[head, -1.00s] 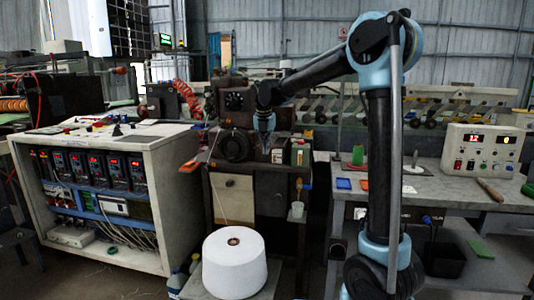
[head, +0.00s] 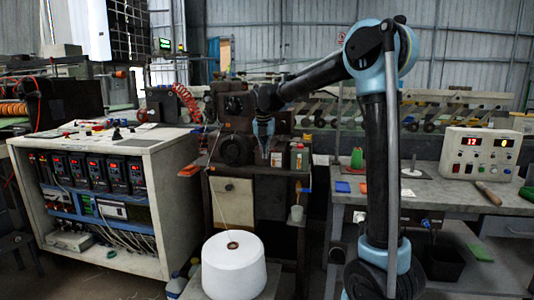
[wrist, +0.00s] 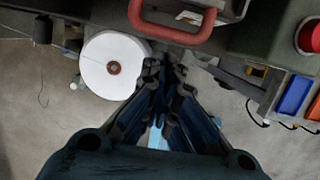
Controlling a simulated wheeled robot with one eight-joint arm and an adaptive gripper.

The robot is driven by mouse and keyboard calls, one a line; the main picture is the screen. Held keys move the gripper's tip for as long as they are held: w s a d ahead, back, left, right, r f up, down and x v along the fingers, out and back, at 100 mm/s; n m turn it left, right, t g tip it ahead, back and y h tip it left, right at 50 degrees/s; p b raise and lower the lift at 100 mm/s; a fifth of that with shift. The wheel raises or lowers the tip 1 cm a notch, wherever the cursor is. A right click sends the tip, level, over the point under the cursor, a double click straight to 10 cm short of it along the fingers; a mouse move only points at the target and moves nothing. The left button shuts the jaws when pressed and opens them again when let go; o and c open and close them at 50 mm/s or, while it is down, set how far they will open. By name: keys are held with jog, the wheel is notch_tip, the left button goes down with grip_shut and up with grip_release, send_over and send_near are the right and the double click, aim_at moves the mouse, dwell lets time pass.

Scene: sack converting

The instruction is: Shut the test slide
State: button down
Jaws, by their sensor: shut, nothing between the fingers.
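My gripper (head: 264,145) hangs fingers down in front of the dark machine (head: 225,125) in the head view. In the wrist view my gripper (wrist: 164,68) has its fingers together, with nothing between them. A red U-shaped handle (wrist: 172,36) on a grey part lies just beyond the fingertips there, seemingly apart from them. I cannot tell for sure which part is the test slide, or how far out it stands. A pale drawer front (head: 232,200) with a dark knob shows on the machine's cabinet in the head view.
A white yarn cone (head: 233,268) stands low in front of the cabinet; it also shows in the wrist view (wrist: 98,72). A control cabinet (head: 165,185) is at left. A grey bench (head: 440,190) with a meter box (head: 480,152) is at right.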

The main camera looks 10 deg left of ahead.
jog(key=s+r, duration=0.5)
jog(key=r, duration=0.4)
jog(key=s+d+f+m, duration=0.4)
jog(key=s+d+m, duration=0.35)
jog(key=d, duration=0.45)
jog(key=s+d+f+m, duration=0.4)
jog(key=s+d+m, duration=0.4)
jog(key=d, duration=0.4)
jog(key=s+d+f+m, duration=0.5)
jog(key=s+f+m, duration=0.4)
jog(key=f+m, duration=0.1)
jog(key=s+d+f+m, duration=0.5)
jog(key=s+f+m, duration=0.4)
jog(key=s, duration=0.1)
jog(key=shift+d+f+m+g, duration=0.3)
jog(key=shift+d+f+m, duration=0.05)
jog(key=shift+f, duration=0.05)
jog(key=shift+w, duration=0.1)
